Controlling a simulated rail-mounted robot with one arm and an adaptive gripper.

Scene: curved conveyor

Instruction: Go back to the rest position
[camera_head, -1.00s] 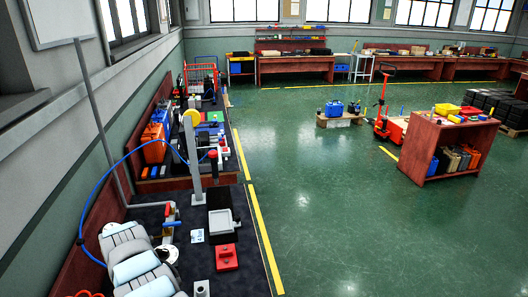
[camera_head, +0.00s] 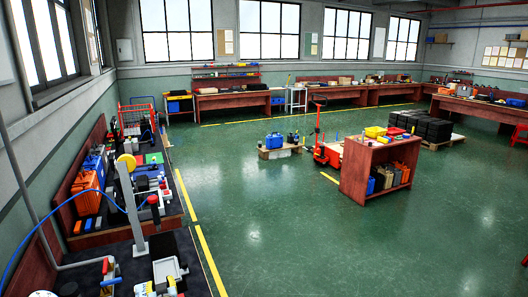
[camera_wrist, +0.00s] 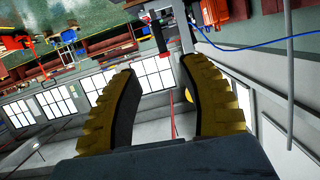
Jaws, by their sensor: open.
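My gripper (camera_wrist: 160,85) shows in the wrist view with its two yellow, ribbed fingers spread apart. Nothing is between the fingers. The wrist view is turned over, with the windows (camera_wrist: 95,85) low and the floor and benches at the top. My gripper cannot be made out in the head view. A dark workbench (camera_head: 200,262) with a grey post (camera_head: 131,215) and small tools stands at the lower left of the head view.
A red cabinet (camera_head: 355,178) stands on the green floor at the right. Yellow lines edge the left benches. The middle floor is clear.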

